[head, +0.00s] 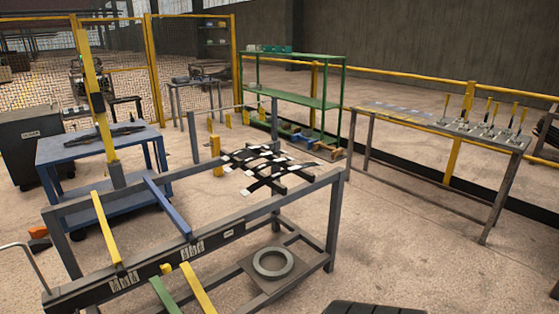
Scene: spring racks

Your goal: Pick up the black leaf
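A long, thin dark piece (105,136) lies across the top of the blue table (60,152) at the left; it looks like a black leaf. Several crossed black strips with white patches (268,164) are at the far right end of the grey rack (335,225); I cannot tell if one of these is the black leaf. A yellow leaf (105,228), a blue leaf (167,207), a green leaf (163,296) and another yellow leaf (196,290) slope across the rack's rails. Neither of my grippers is in view.
A grey ring (273,263) sits on the rack's lower shelf. A green shelf (300,98) stands behind. A grey table with yellow-handled levers (440,133) is at the right. Yellow fencing (405,82) bounds the back. Floor (420,240) right of the rack is clear.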

